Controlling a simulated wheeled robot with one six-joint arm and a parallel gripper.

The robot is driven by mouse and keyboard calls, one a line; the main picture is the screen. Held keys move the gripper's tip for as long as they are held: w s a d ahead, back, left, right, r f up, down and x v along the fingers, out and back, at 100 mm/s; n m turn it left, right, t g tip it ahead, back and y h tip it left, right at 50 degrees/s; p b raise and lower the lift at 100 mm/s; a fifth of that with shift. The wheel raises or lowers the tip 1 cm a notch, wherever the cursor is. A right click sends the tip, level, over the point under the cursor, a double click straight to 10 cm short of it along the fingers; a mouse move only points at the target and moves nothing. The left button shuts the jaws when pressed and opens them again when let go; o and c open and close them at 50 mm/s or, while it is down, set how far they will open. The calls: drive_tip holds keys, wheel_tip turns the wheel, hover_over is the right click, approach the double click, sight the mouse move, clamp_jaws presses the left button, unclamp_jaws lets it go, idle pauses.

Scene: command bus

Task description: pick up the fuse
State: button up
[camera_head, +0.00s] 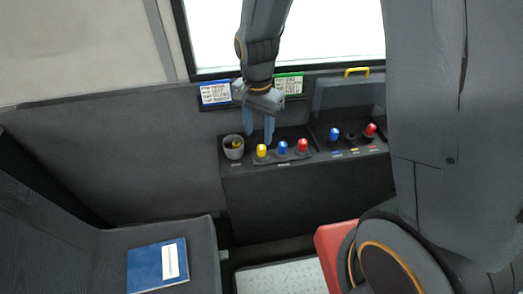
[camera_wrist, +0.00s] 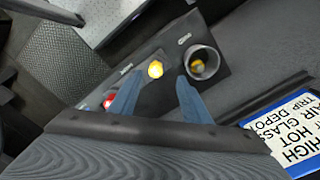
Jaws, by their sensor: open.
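A yellow fuse (camera_head: 262,151) stands upright at the left of a row on the dark console, beside a blue fuse (camera_head: 282,147) and a red fuse (camera_head: 302,146). My gripper (camera_head: 259,134) is open and empty, pointing down just above the yellow fuse. In the wrist view the yellow fuse (camera_wrist: 155,69) shows between the blue fingertips (camera_wrist: 158,78), with no clear contact. The red fuse (camera_wrist: 109,101) is partly hidden by a finger there, and the blue one is hidden.
A grey cup (camera_head: 233,153) with something yellow inside stands just left of the row. At right, an open-lidded box (camera_head: 347,95) has a blue fuse (camera_head: 335,134), a dark middle position (camera_head: 351,138) and a red fuse (camera_head: 370,130). Label cards (camera_head: 215,93) hang behind.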

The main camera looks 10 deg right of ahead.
sight(262, 147)
drive_tip(key=shift+s+d+f+p, duration=0.1)
drive_tip(key=shift+d+f+p, duration=0.05)
drive_tip(key=shift+f, duration=1)
drive_tip(key=shift+w+d+f+p, duration=0.1)
drive_tip(key=shift+d+f+p, duration=0.1)
drive_tip(key=shift+f, duration=0.9)
drive_tip(key=shift+s+d+f+p, duration=0.1)
drive_tip(key=shift+d+f, duration=0.05)
drive_tip(key=shift+f, duration=1)
clamp_jaws()
